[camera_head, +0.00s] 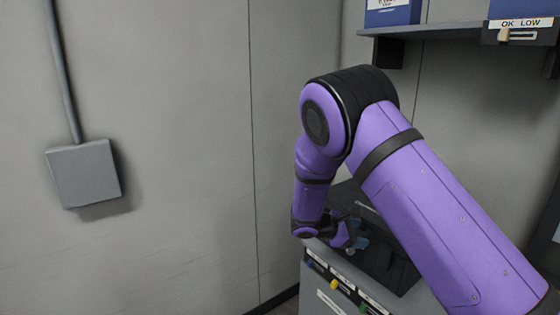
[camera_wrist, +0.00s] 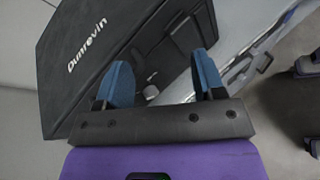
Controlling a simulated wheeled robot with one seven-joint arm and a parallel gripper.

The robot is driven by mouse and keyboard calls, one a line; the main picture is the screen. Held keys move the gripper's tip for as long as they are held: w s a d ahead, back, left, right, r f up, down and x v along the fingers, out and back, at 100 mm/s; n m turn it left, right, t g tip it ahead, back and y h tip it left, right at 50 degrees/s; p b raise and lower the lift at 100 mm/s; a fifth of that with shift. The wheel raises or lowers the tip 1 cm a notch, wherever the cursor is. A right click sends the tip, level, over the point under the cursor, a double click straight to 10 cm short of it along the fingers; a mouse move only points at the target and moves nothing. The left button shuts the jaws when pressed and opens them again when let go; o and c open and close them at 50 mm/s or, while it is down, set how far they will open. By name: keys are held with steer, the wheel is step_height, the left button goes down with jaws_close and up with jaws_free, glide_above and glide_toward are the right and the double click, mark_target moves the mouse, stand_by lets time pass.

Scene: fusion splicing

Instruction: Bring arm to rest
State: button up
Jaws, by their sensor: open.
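My purple arm comes in from the lower right in the head view, bends at an elbow, and hangs down over a grey cabinet. My gripper (camera_head: 358,230) is small and partly hidden there, low above the cabinet top. In the wrist view my gripper (camera_wrist: 162,84) shows two blue-padded fingers spread wide apart, with nothing held between them. Beyond the fingers is a black case (camera_wrist: 60,95) marked "Dunrevin", with dark shapes inside it. Whether the fingertips touch the case cannot be told.
The grey cabinet (camera_head: 318,287) has labelled fronts with coloured knobs. A shelf (camera_head: 430,29) at upper right holds a blue box (camera_head: 392,14) and a unit labelled "OK LOW" (camera_head: 520,30). A grey wall box (camera_head: 84,174) is at left. The space before the left wall is clear.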

steer(key=s+d+r+m+g+y, duration=0.1)
steer(key=s+d+r+m+y, duration=0.35)
steer(key=s+r, duration=0.45)
steer(key=s+d+r+m+g+y, duration=0.25)
steer(key=s+d+r+m, duration=0.2)
steer(key=s+r, duration=0.55)
steer(key=s+r+m+t+y, duration=0.3)
steer(key=s+r, duration=0.2)
steer(key=s, duration=0.4)
steer(key=s+a+r+m+t+y, duration=0.1)
steer(key=s+r+m+t+y, duration=0.2)
steer(key=s, duration=0.7)
steer(key=shift+s+a+r+m, duration=0.15)
steer(key=shift+a+r+m, duration=0.05)
steer(key=shift+r+m, duration=0.6)
steer(key=shift+r, duration=0.1)
